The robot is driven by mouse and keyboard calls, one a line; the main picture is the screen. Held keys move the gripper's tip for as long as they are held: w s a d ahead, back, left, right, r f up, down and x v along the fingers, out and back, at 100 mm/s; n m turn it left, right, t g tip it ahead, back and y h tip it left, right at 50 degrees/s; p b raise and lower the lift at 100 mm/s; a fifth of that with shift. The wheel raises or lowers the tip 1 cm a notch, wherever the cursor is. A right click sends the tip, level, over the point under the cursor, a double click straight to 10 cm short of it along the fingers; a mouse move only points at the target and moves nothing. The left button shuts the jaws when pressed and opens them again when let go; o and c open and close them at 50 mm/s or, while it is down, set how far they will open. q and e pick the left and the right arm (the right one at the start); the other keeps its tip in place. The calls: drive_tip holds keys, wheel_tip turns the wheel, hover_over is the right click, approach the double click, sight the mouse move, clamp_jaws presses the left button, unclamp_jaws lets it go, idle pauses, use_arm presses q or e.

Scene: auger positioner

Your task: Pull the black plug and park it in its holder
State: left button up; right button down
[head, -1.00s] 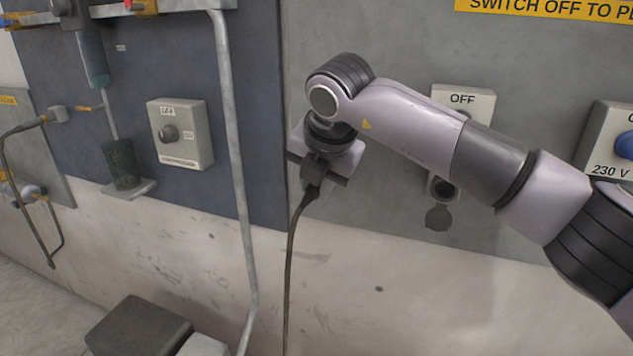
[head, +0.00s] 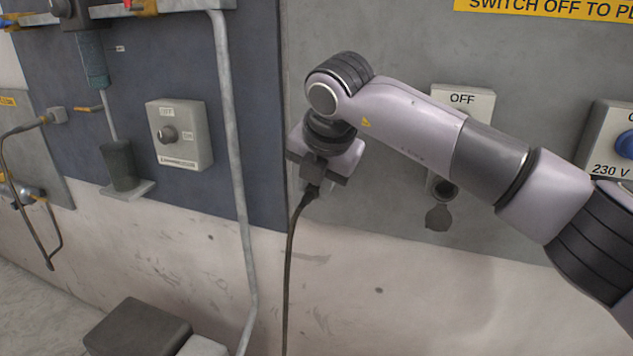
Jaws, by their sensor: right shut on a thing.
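My right gripper (head: 318,167) is in front of the grey panel, left of the centre of the head view. It is shut on the black plug (head: 313,188), whose dark cable (head: 289,265) hangs straight down from it. The gripper hides most of the plug. A grey outlet (head: 443,188) with its round dark opening and hanging flap shows to the right, partly behind my right arm. I cannot tell which part is the plug's holder; it may be hidden behind the gripper. My left gripper is not in view.
A switch box marked OFF (head: 463,99) is above the outlet. A box marked 230 V (head: 612,145) is at the right edge. A grey pipe (head: 236,160) runs down left of the gripper. A dark cup on a bracket (head: 121,165) and a rotary switch box (head: 179,135) stand further left.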

drive_tip(key=shift+b, duration=0.45)
idle(0.5)
drive_tip(key=shift+w+d+p, duration=0.2)
drive_tip(key=shift+w+p, duration=0.4)
drive_tip(key=shift+w, duration=0.2)
drive_tip(key=shift+w+d+p, duration=0.2)
drive_tip(key=shift+w+p, duration=0.35)
drive_tip(key=shift+w, duration=0.2)
drive_tip(key=c, duration=0.8)
unclamp_jaws()
drive_tip(key=shift+c, duration=0.2)
drive_tip(key=shift+s+d+r, duration=0.1)
drive_tip(key=shift+s+r, duration=0.1)
drive_tip(key=shift+r, duration=0.2)
drive_tip(key=b+v, duration=0.1)
drive_tip(key=v, duration=0.5)
drive_tip(key=shift+b, duration=0.3)
drive_tip(key=shift+s+r, duration=0.1)
